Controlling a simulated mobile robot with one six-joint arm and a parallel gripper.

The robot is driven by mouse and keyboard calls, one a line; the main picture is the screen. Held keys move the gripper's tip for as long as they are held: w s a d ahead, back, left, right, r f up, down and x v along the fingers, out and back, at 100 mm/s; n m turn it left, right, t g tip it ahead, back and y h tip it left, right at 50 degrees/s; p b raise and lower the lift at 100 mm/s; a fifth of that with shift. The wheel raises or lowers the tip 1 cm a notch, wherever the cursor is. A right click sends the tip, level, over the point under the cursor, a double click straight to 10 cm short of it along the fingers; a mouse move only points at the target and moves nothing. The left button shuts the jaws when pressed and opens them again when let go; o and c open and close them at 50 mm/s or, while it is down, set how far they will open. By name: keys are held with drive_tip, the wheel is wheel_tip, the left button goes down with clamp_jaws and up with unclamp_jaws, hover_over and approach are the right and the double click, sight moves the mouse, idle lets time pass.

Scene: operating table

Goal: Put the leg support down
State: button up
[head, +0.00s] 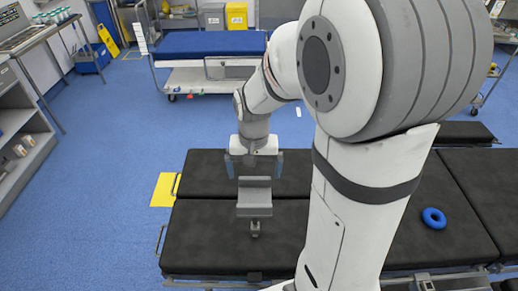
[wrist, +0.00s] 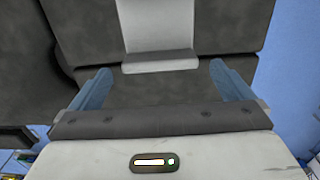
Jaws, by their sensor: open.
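The leg support (head: 254,196) is a light grey, angled piece with a small post at its near end. It appears to rest on the black padded operating table (head: 200,228). In the wrist view the leg support (wrist: 160,38) shows at the top centre, beyond my fingertips. My gripper (head: 254,165) is at the far side of the leg support in the head view. Its two blue fingers stand wide apart, with nothing between them in the wrist view (wrist: 162,85). The underside of the leg support is hidden.
A blue ring (head: 433,218) lies on the table at the right, past my arm. A yellow step or plate (head: 163,190) is by the table's left edge. A blue-topped trolley (head: 210,44) stands at the back. The floor between is mostly clear.

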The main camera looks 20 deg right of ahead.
wheel_tip(320, 180, up, 8)
drive_tip(key=s+n+t, duration=0.3)
drive_tip(key=s, duration=0.9)
drive_tip(key=shift+r+n+b, duration=0.3)
drive_tip(key=shift+r+b, duration=0.05)
drive_tip(key=shift+r, duration=0.1)
